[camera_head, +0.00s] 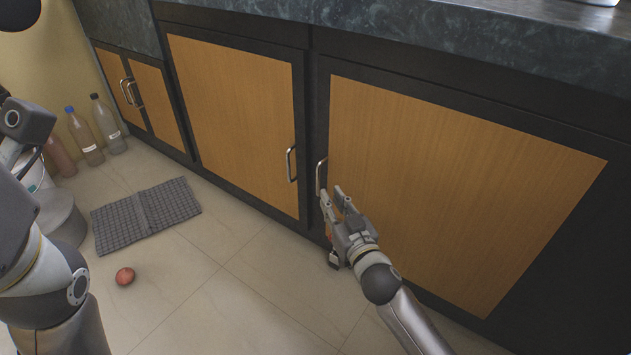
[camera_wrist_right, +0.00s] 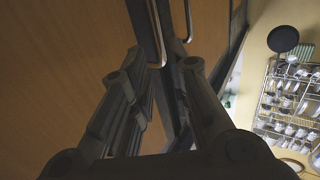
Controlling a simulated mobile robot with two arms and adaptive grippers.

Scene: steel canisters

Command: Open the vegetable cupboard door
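Two large wooden cupboard doors with dark frames are shut: a middle one (camera_head: 235,115) and a right one (camera_head: 440,190). No label shows which holds vegetables. The middle door has a metal handle (camera_head: 291,163) at its right edge; the right door has one (camera_head: 320,176) at its left edge. My right gripper (camera_head: 333,193) is open and empty, its fingertips close to the lower end of the right door's handle. In the right wrist view a handle (camera_wrist_right: 157,40) stands just beyond the gap between the fingers (camera_wrist_right: 160,72). Contact cannot be told. My left arm shows at the left, its fingers out of sight.
A dark stone counter (camera_head: 400,30) runs above the doors. A grey mat (camera_head: 145,212) and a red round item (camera_head: 125,276) lie on the tiled floor. Bottles (camera_head: 84,138) stand at the far left by a smaller cupboard (camera_head: 157,100). A wire rack (camera_wrist_right: 290,105) shows in the wrist view.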

